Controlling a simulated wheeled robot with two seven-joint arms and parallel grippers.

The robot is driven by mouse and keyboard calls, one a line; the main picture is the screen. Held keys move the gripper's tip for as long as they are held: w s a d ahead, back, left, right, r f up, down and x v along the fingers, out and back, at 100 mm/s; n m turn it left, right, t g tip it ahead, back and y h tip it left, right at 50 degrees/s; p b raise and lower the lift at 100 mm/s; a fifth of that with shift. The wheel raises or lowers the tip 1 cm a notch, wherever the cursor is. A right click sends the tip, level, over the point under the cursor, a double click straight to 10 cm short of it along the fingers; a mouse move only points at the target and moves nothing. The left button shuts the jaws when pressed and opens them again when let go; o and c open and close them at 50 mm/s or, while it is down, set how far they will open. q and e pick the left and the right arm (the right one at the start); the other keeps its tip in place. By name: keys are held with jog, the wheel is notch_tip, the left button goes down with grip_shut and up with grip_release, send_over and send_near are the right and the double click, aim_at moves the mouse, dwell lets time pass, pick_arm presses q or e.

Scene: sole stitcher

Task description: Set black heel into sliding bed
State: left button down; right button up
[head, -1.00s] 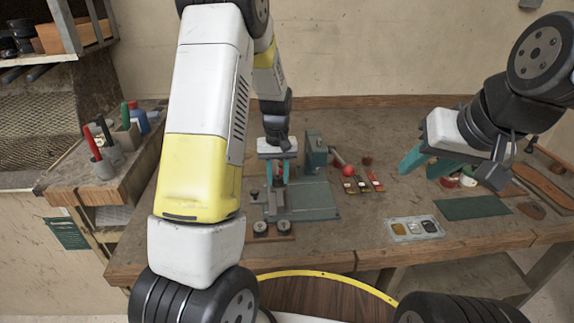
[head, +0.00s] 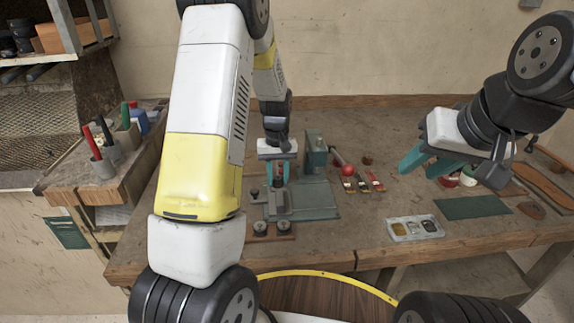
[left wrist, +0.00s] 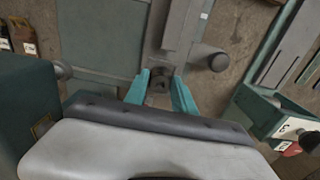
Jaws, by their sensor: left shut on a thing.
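My left gripper (head: 283,178) reaches down over the stitching machine (head: 314,199) on the bench. In the left wrist view, its two teal fingers (left wrist: 160,90) are shut on a small dark piece, which looks like the black heel (left wrist: 160,83). The piece is mostly hidden by the fingers. It is at the near end of a grey metal part that looks like the sliding bed (left wrist: 183,28). I cannot tell whether the heel touches or rests in the bed. My right gripper (head: 416,170) is open and empty above the right side of the bench.
A teal upright housing (head: 317,150) stands right of the left gripper, with a red ball knob (head: 348,170) beyond. A grey tray (head: 415,228) and a green mat (head: 472,207) lie to the right.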

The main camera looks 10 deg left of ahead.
aim_at(278, 179)
pick_arm(q)
jog(key=shift+f, duration=0.15)
jog(key=c, duration=1.3)
grip_release()
notch_tip(278, 179, up, 11)
jog(key=s+r+m+t+h, duration=0.2)
jog(key=s+r+t, duration=0.1)
jog(key=s+r, duration=0.8)
jog(key=s+r+t, duration=0.1)
jog(key=s, duration=0.3)
jog(key=s+d+r+m+t, duration=0.1)
jog(key=s, duration=0.4)
jog(key=s+d+r+t, duration=0.1)
jog(key=s, duration=0.3)
jog(key=shift+s+d+r+m, duration=0.1)
jog(key=shift+s+r+m, duration=0.15)
jog(key=shift+m, duration=0.15)
